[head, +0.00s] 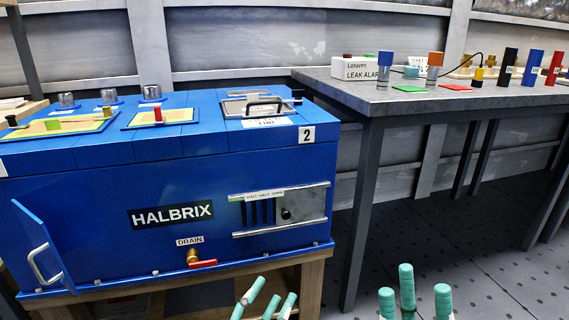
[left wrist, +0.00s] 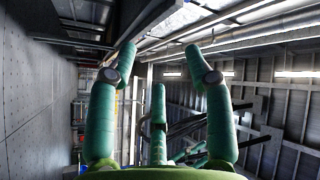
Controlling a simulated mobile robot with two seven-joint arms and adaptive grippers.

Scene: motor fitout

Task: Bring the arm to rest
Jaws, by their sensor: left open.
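My left gripper (head: 268,298) shows at the bottom middle of the head view, in front of the blue machine's lower right side. Its green fingers are spread and hold nothing. In the left wrist view the same fingers (left wrist: 158,75) stand apart with empty space between them. My right gripper (head: 413,292) shows at the bottom right of the head view, over the floor. Its green fingertips point up, stand apart and have nothing between them. The rest of both arms is out of the head view.
The blue HALBRIX machine (head: 120,240) stands on a wooden stand at left. Its small door (head: 40,252) hangs open, and a red drain handle (head: 203,264) juts out in front. A grey table (head: 440,98) with colored parts stands at right. Floor (head: 480,270) is clear before it.

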